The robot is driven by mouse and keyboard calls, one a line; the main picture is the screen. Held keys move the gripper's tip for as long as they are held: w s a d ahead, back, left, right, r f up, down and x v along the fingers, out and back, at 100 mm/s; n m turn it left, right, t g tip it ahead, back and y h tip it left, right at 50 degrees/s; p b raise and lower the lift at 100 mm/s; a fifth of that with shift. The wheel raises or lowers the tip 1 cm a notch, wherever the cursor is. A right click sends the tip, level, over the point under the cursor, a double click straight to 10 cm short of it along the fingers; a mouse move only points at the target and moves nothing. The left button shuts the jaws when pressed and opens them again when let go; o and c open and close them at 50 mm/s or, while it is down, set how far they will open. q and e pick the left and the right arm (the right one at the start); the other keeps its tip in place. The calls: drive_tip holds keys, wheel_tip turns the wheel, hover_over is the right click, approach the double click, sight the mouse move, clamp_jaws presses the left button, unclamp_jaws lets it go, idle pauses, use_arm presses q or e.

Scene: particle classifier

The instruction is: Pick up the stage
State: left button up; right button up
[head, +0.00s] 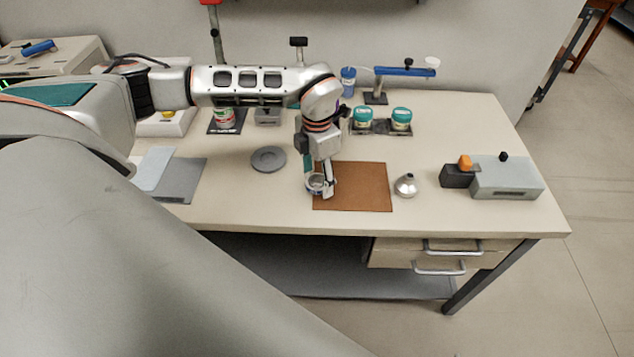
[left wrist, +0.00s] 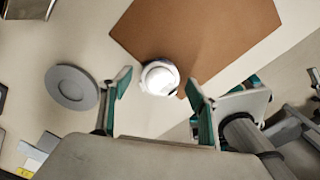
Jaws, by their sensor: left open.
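A small round white-silver piece (head: 314,184), probably the stage, sits at the left edge of the brown mat (head: 365,187). It also shows in the left wrist view (left wrist: 158,77), near the mat's corner. My left gripper (head: 319,181) is open and points down at this piece, and its fingers partly cover it in the head view. In the left wrist view the fingertips (left wrist: 159,86) stand apart on either side of the piece, with bare gaps between. I cannot tell the remaining height.
A grey round dish (head: 268,159) lies left of the gripper; a silver funnel-like piece (head: 405,186) stands right of the mat. Teal-lidded jars (head: 363,117) stand behind. A grey box (head: 507,178) stands at the right. The table's front edge is close.

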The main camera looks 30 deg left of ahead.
use_arm(q)
drive_tip(key=shift+f, duration=0.35)
drive_tip(key=c, duration=1.3)
drive_tip(key=shift+o, duration=0.2)
drive_tip(key=shift+r, duration=0.1)
